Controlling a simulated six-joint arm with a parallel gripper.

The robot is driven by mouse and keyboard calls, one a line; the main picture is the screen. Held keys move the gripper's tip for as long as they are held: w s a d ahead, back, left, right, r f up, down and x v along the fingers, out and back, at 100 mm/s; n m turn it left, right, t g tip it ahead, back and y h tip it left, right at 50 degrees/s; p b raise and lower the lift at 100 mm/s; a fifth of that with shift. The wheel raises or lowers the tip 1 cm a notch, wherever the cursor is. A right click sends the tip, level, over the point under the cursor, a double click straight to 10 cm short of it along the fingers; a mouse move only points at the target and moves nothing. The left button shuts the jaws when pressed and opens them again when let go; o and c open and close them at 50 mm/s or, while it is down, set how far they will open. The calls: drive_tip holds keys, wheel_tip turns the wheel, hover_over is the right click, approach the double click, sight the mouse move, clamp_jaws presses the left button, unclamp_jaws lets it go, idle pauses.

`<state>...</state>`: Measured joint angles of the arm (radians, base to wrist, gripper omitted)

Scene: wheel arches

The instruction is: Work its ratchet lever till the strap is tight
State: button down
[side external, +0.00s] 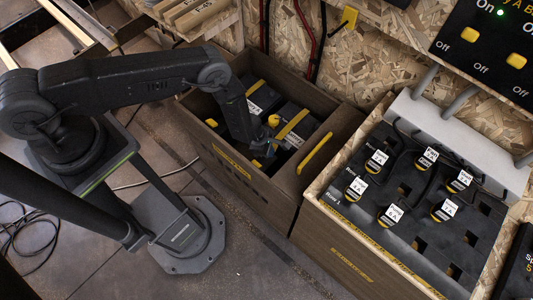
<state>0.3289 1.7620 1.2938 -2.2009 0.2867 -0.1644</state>
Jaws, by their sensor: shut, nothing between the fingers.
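A brown crate (284,206) stands in the middle and holds black blocks with white labels. A yellow strap (293,124) crosses the right block, and a second yellow strap (256,87) crosses the block behind it. A small round yellow part (273,120) sits between the blocks, beside my arm. I cannot tell which part is the ratchet lever. My gripper (266,158) is shut and empty, low inside the crate by the front of the right block. My wrist hides part of the blocks, and the fingertips are small and dark, so contact is unclear.
A yellow handle (316,153) is on the crate's right end. To the right, a wooden-edged rack (350,235) holds several black plugs with white tags. A switch panel (490,45) hangs at upper right. Loose cable (30,238) lies on the floor at left.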

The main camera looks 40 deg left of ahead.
drive_tip(key=shift+s+f, duration=0.35)
drive_tip(key=shift+f, duration=0.05)
idle(0.4)
drive_tip(key=shift+w+r, duration=0.45)
drive_tip(key=shift+r, duration=0.25)
drive_tip(key=shift+w+r, duration=0.45)
drive_tip(key=shift+r, duration=0.25)
drive_tip(key=w+r, duration=0.1)
drive_tip(key=r, duration=0.1)
drive_tip(key=w+r, duration=0.2)
drive_tip(key=shift+r, duration=0.1)
idle(0.5)
